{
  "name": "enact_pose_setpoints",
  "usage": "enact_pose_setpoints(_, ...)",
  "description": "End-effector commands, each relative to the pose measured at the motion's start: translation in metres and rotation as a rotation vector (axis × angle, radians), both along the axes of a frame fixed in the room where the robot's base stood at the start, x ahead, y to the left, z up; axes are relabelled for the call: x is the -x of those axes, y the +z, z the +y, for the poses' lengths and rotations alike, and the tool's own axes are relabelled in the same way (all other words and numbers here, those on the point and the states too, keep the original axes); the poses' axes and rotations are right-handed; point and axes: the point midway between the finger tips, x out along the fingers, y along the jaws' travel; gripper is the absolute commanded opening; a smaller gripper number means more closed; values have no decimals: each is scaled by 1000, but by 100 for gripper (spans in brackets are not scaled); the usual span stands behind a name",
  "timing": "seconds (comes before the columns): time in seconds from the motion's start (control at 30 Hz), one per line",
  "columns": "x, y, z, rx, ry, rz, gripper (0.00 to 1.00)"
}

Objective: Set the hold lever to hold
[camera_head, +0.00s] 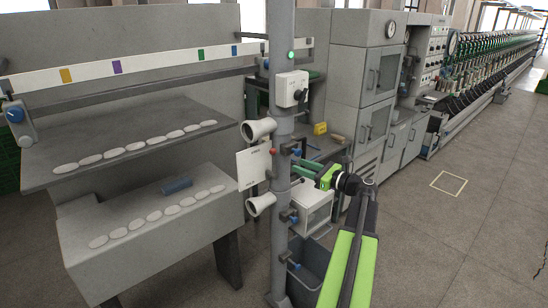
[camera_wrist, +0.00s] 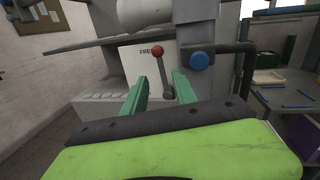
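The hold lever is a dark rod with a red ball knob (camera_wrist: 157,51); in the wrist view it stands nearly upright, leaning left. Behind it is a pale plate (camera_wrist: 137,62), whose visible lettering beside the knob seems to read FREE. In the head view a red knob (camera_head: 272,151) shows beside the white plate (camera_head: 253,168) on the grey post. My gripper (camera_wrist: 158,90) is open, its green fingers apart on either side of the lever's rod, below the knob. Contact cannot be told. In the head view my gripper (camera_head: 302,172) reaches left toward the post.
The grey post (camera_head: 281,100) carries a switch box (camera_head: 291,89), two white cups and other small knobs. A blue knob (camera_wrist: 199,61) sits right of the lever. A dark bin (camera_head: 308,268) stands below my arm. Open floor lies to the right.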

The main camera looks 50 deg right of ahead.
Motion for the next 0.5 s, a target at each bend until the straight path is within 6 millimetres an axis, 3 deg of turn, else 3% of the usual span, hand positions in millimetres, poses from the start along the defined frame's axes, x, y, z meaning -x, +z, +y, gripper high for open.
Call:
enact_pose_setpoints(0.3, -83, 0, 10, 1, 4, 1, 34)
enact_pose_setpoints(0.5, -119, 0, 15, 2, 3, 1, 34)
